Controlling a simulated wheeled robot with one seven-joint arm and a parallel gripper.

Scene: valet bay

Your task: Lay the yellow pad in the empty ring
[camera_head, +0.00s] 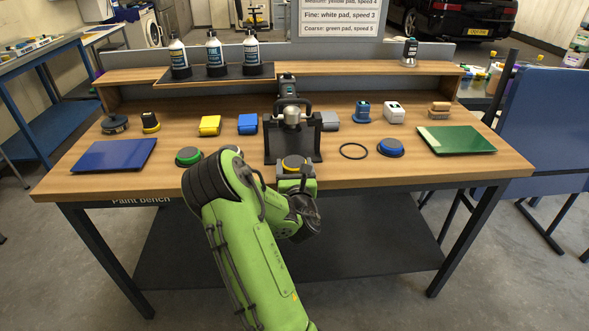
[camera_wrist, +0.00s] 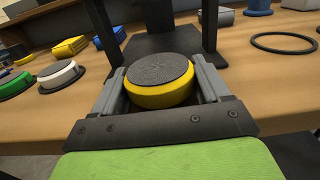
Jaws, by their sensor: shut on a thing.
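My gripper (camera_head: 296,172) is shut on the yellow pad (camera_head: 293,162) at the front middle of the bench. In the wrist view the yellow pad (camera_wrist: 163,95), with its dark grey top face, sits between the two grey fingers, its top roughly level. I cannot tell whether it touches the bench. The empty ring (camera_head: 353,159), a thin black hoop, lies flat on the wood to the right of my gripper. It also shows at the upper right of the wrist view (camera_wrist: 284,52), with bare wood inside it.
A black stand with a polisher (camera_head: 291,115) rises just behind my gripper. A blue pad (camera_head: 390,149) sits right of the ring. A green pad (camera_head: 188,157) and a white pad (camera_wrist: 60,75) sit to the left. Blue (camera_head: 113,155) and green panels (camera_head: 457,139) lie at the sides.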

